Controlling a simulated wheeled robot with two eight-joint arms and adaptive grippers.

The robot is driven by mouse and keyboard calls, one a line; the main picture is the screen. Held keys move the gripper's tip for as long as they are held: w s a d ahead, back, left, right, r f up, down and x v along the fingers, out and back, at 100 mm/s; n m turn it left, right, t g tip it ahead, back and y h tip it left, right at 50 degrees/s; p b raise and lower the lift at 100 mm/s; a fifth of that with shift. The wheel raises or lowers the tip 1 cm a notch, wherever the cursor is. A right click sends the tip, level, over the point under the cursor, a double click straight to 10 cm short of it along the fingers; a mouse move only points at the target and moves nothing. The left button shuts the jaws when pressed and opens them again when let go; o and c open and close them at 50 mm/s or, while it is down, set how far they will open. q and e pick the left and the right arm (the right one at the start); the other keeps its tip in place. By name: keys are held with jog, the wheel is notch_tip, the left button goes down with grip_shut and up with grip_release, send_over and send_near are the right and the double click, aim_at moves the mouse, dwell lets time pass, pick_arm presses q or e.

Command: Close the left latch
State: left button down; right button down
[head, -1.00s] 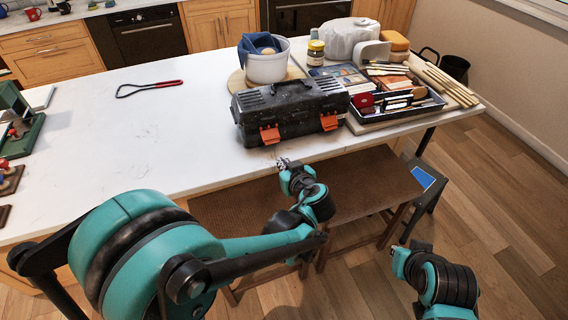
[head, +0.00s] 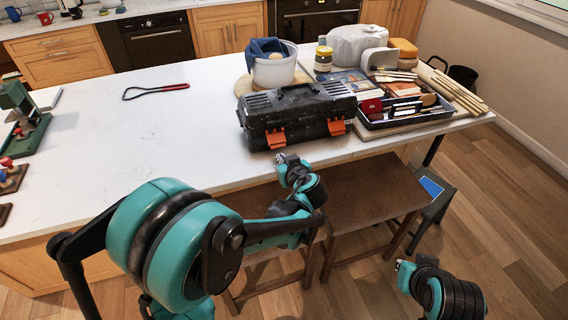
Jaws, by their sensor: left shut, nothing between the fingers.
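A black toolbox (head: 300,104) with a closed lid stands near the table's front edge. On its front are an orange left latch (head: 276,139) and an orange right latch (head: 337,127). Whether either latch is fastened is too small to tell. My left gripper (head: 281,158) is shut and empty, just in front of and below the left latch. It appears close to the latch, but I cannot tell whether they touch. My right gripper (head: 401,264) is low at the right, away from the table, and its jaws are too small to read.
A tray of pottery tools (head: 405,113) lies right of the toolbox. A white pot with a blue cloth (head: 273,70) stands behind it. Brown stools (head: 365,190) stand below the front edge.

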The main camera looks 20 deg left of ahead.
aim_at(278, 145)
pick_arm(q)
jog(key=shift+w+a, duration=0.55)
jog(key=shift+w, duration=0.3)
jog(key=shift+w+a, duration=0.55)
jog(key=shift+w, duration=0.25)
notch_tip(278, 145, up, 2)
jog(key=shift+s+d+r+p, duration=0.1)
jog(key=shift+r+p, duration=0.05)
jog(key=shift+p, duration=0.85)
jog(key=shift+r+p+v, duration=0.2)
jog(key=shift+p+v, duration=0.45)
jog(key=shift+v, duration=0.45)
jog(key=shift+s+d+r+p, duration=0.15)
jog(key=shift+s+r+p, duration=0.05)
jog(key=shift+r+p, duration=0.35)
jog(key=shift+s+d+r+p, duration=0.1)
jog(key=shift+s+r+p, duration=0.1)
jog(key=shift+r+p, duration=0.3)
jog(key=r+p, duration=0.1)
jog(key=w+r, duration=0.1)
jog(key=w+a+r+p, duration=0.1)
jog(key=r, duration=0.1)
jog(key=shift+a+p, duration=0.1)
jog(key=shift+p, duration=0.2)
jog(key=shift+s, duration=0.1)
